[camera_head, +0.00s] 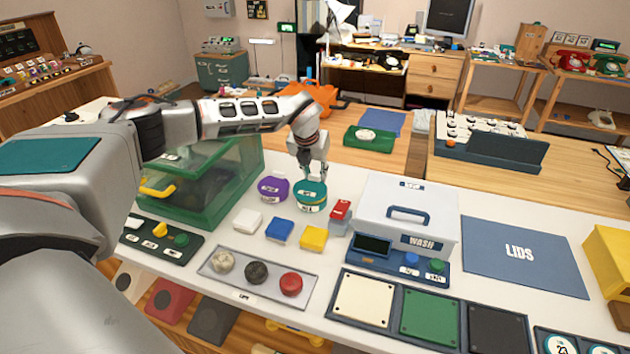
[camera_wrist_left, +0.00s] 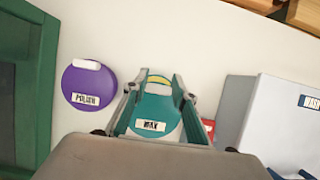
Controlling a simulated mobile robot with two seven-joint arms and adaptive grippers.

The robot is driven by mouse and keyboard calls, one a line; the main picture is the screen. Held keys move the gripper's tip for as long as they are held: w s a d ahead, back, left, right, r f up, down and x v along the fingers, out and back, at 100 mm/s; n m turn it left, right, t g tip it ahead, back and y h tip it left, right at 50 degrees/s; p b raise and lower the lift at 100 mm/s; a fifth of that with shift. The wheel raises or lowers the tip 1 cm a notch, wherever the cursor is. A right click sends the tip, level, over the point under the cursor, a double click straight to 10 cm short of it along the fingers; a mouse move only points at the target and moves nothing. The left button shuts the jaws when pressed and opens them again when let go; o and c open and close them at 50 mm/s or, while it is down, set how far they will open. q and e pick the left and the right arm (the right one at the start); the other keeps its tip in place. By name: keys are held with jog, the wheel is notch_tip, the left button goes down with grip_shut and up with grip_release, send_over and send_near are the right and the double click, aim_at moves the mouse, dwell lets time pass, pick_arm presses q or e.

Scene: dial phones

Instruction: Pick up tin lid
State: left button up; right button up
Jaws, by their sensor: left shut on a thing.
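A round tin with a teal lid (camera_head: 310,187) stands on the white worktop, left of the white wash box. In the left wrist view the teal lid (camera_wrist_left: 154,113) has a "WAX" label and a yellow patch at its far edge. My left gripper (camera_head: 312,172) reaches down on it from above, one finger on each side, and is shut on the lid. The lid appears still on the tin; I see no clear gap. A purple-lidded tin (camera_head: 273,187) stands just to its left and also shows in the left wrist view (camera_wrist_left: 89,86). My right gripper is not in view.
The white wash box (camera_head: 407,212) stands to the right, with a small red item (camera_head: 340,209) between. A green glass-sided case (camera_head: 205,190) is to the left. Small blocks and a grey tray (camera_head: 258,284) lie in front. The blue "LIDS" mat (camera_head: 522,255) is clear.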

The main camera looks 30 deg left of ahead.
pick_arm(q)
notch_tip(320, 180, up, 17)
dwell(0.4)
